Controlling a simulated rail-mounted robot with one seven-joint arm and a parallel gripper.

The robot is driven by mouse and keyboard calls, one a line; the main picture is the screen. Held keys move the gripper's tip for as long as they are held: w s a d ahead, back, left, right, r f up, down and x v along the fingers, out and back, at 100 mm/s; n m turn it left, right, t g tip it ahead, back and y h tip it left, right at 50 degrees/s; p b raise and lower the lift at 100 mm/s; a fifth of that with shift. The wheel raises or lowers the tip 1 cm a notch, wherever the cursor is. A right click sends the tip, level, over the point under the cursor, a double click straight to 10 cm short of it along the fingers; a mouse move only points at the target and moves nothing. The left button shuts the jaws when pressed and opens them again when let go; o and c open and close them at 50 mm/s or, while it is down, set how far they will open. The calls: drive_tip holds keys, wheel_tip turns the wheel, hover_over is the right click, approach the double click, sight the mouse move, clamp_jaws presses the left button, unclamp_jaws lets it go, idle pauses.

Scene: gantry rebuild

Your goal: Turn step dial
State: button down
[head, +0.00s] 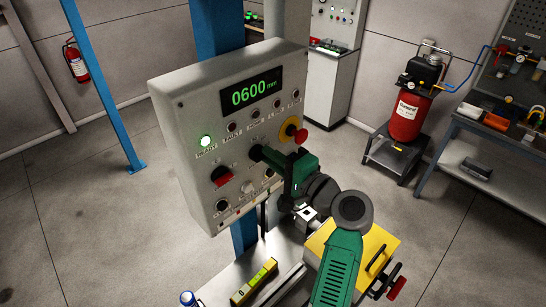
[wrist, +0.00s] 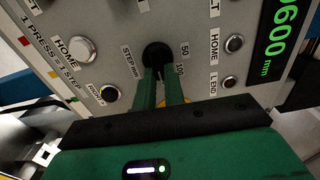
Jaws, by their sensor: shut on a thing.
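The step dial (wrist: 156,54) is a round black knob on the grey control panel (head: 170,115), with "STEP mm", "50" and "100" printed around it in the wrist view. My gripper (wrist: 163,75) has its two green fingers shut on the dial. Which mark the dial points at is hidden or too small to tell. In the head view my gripper (head: 264,154) reaches the panel face from the right, and its fingers and the dial are hard to separate there. The panel display (head: 255,92) reads 0600 mm.
A green ready lamp (head: 206,141) is lit. A red emergency stop (head: 299,135) sits just above my gripper. A red-handled switch (head: 222,177) and a white button (wrist: 82,49) are near the dial. A yellow level (head: 253,281) lies below the panel.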

drive_tip(key=c, duration=1.5)
unclamp_jaws()
drive_tip(key=b+v, duration=0.2)
drive_tip(key=v, duration=0.6)
drive_tip(key=s+a+r+n+t+h+p, duration=0.1)
drive_tip(key=a+r+n+t+h, duration=0.15)
drive_tip(key=r, duration=0.25)
drive_tip(key=s+a+r+n+t+h+p, duration=0.1)
drive_tip(key=r+n+h, duration=0.15)
drive_tip(key=r, duration=0.25)
drive_tip(key=s+a+r+n+t+h, duration=0.1)
drive_tip(key=s+r+t+h, duration=0.1)
drive_tip(key=s+r, duration=0.4)
drive_tip(key=s+a+r+n+t+h, duration=0.1)
drive_tip(key=s+r+n+t+h, duration=0.1)
drive_tip(key=s+r, duration=0.5)
drive_tip(key=s+a+r+n+t+h+p, duration=0.1)
drive_tip(key=s+r+t+h, duration=0.1)
drive_tip(key=s+r+t, duration=0.2)
drive_tip(key=shift+s+a+r+n+h, duration=0.1)
drive_tip(key=shift+s+r+n+h, duration=0.1)
drive_tip(key=shift+s+r, duration=0.55)
drive_tip(key=shift+s+a+r+n+h, duration=0.15)
drive_tip(key=shift+s+r, duration=0.35)
drive_tip(key=shift+r, duration=0.5)
